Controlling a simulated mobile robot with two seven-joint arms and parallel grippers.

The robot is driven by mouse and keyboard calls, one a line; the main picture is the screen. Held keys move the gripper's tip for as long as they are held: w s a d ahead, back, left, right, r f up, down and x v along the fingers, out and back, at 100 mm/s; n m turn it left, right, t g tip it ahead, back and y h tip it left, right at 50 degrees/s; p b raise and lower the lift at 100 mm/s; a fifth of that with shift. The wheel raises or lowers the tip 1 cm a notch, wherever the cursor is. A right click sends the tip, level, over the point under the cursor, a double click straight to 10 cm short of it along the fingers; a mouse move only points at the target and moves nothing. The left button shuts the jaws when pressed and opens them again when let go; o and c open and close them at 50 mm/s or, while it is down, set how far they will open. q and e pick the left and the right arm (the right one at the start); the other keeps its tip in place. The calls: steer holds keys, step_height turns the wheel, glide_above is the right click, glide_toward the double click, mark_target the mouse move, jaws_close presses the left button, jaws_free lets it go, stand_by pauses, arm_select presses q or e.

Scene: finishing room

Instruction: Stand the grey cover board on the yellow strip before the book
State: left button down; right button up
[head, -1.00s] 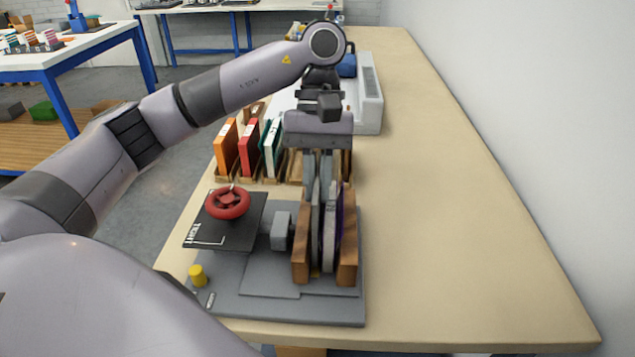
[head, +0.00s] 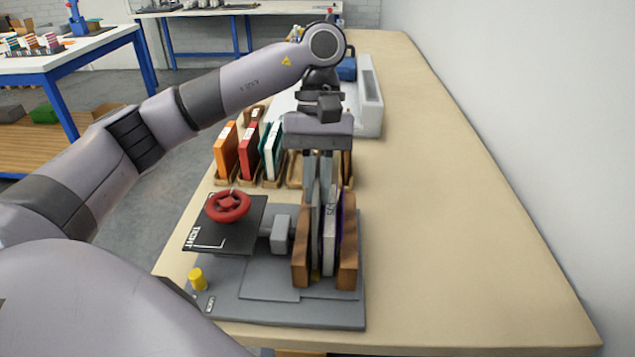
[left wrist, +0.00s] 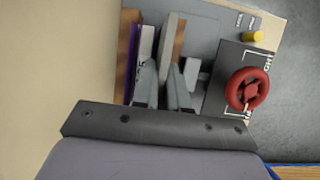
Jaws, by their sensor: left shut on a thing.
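My left gripper (head: 318,172) reaches down from above between the two wooden cheeks of the press, the left cheek (head: 301,250) and the right cheek (head: 348,250). It is shut on the grey cover board (left wrist: 167,38), which stands upright between the fingers. The book (head: 330,235) stands just right of the board, with a pale side bearing dark lettering and a purple side (left wrist: 135,55) next to the far cheek. My right gripper is not in view.
A red handwheel (head: 228,206) sits over a black plate left of the cheeks, on the grey press base (head: 230,290) with a yellow knob (head: 197,279). Orange, red and teal books (head: 249,150) stand behind. The bench's right side is clear up to the wall.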

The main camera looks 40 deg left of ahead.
arm_select(q)
steer(key=shift+f+b, duration=0.75)
steer(key=shift+f, duration=0.05)
steer(key=shift+r, duration=0.1)
steer(key=shift+r+p, duration=0.7)
steer(key=shift+p, duration=0.05)
steer(key=shift+f+b, duration=0.75)
steer(key=shift+f, duration=0.05)
stand_by(0.8)
steer(key=c, duration=1.4)
jaws_free()
steer(key=shift+c, duration=0.2)
